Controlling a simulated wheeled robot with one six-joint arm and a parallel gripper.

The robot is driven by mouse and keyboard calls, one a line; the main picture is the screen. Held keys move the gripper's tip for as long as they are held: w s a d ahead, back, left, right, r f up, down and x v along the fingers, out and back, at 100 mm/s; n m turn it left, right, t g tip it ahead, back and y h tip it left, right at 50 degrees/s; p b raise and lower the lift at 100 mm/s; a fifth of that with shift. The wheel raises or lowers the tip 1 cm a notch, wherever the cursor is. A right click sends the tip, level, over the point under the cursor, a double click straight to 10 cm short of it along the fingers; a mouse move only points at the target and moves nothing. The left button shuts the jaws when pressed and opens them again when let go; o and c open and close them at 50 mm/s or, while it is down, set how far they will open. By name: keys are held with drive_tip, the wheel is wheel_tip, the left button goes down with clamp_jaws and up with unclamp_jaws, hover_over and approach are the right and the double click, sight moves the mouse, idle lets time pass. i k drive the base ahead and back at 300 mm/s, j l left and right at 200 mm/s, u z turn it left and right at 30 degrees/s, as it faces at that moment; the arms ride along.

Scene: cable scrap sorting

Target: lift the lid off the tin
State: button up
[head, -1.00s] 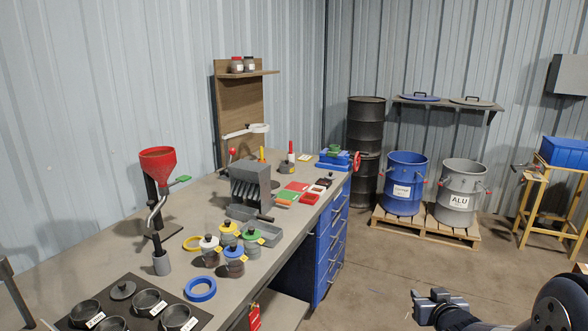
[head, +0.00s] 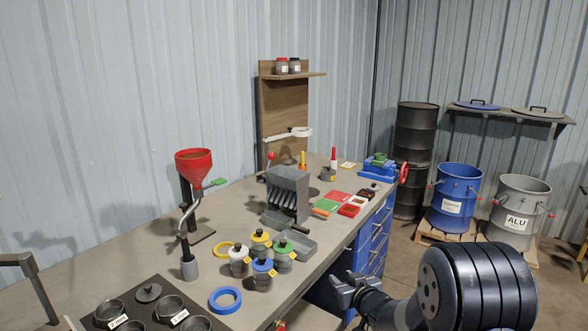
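Several dark round tins stand on a dark mat (head: 76,306) at the near left of the bench, in the head view. One tin (head: 109,312) and another tin (head: 170,308) are open at the top and carry white labels. A grey lid with a knob (head: 148,292) is at the mat's back edge; I cannot tell whether it sits on a tin or lies on the mat. The nearest tins are cut off by the frame's lower edge. My gripper (head: 348,283) is open and empty, in front of the bench's right part, well to the right of the tins.
A blue ring (head: 225,299) lies right of the mat. Several small jars with coloured lids, among them a blue-lidded jar (head: 263,272), stand between the mat and my gripper. A red funnel (head: 194,162) on a stand rises behind. Blue drawers (head: 370,245) are under the bench.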

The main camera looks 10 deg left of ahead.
sight(328, 171)
drive_tip(key=i+l+u, duration=0.1)
drive_tip(key=i, duration=0.3)
drive_tip(key=i+l+u, duration=0.1)
drive_tip(key=i, duration=0.35)
drive_tip(key=i+l+u, duration=0.15)
drive_tip(key=i, duration=0.25)
drive_tip(key=i+l+u, duration=0.1)
drive_tip(key=i+l, duration=0.15)
drive_tip(key=i, duration=0.15)
drive_tip(key=i+l, duration=0.2)
drive_tip(key=i, duration=0.2)
drive_tip(key=i+l, duration=0.25)
drive_tip(key=i, duration=0.15)
drive_tip(key=i+l, duration=0.2)
drive_tip(key=i, duration=0.2)
